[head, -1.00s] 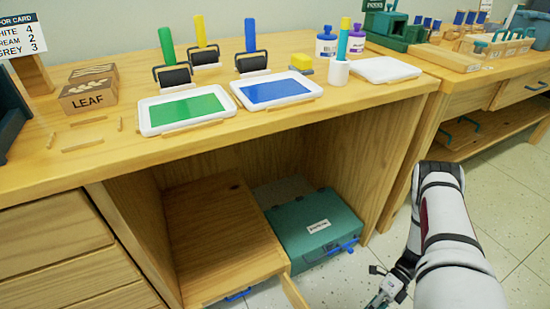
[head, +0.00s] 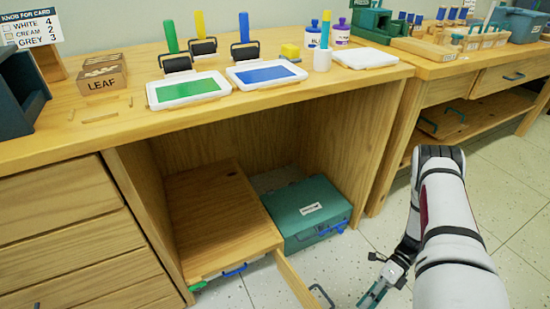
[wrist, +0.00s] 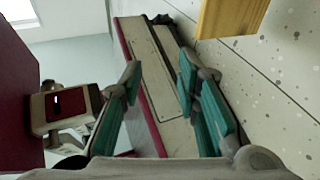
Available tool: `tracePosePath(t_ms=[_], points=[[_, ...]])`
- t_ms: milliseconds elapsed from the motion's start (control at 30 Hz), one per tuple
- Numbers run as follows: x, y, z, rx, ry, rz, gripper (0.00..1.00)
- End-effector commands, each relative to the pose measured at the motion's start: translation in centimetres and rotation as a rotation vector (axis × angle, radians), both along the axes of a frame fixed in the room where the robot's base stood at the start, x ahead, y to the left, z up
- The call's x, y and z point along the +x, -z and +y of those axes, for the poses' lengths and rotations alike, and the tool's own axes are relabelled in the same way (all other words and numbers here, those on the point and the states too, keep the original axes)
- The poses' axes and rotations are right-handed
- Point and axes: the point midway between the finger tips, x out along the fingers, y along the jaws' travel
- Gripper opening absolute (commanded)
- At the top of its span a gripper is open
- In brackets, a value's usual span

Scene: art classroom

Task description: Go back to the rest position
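My gripper shows at the lower right of the head view (head: 372,296), low beside the open cabinet front and above the floor. In the wrist view my gripper (wrist: 157,80) has its two teal-padded fingers spread apart with nothing between them. My white arm (head: 447,220) is folded downward at the right of the head view. The gripper is apart from the wooden cabinet door (head: 296,283), which stands open just left of it.
A teal case (head: 312,212) and a wooden box (head: 215,215) sit in the lower opening. The bench top (head: 130,118) holds a green ink tray (head: 187,90), a blue ink tray (head: 266,74) and rollers. Speckled floor (head: 500,215) is free at right.

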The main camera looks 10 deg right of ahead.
Motion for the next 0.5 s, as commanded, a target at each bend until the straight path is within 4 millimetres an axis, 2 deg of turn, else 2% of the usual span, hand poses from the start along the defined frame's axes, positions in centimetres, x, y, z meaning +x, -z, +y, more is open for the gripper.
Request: tracePosePath(t_ms=[267,367,500], points=[[3.2,-4.8,-0.6,0.009,-0.085,-0.126,0.3],[4.7,-7.4,-0.7,0.015,-0.134,-0.193,0.3],[7.1,-12.6,-0.5,0.028,-0.234,-0.32,0.3]])
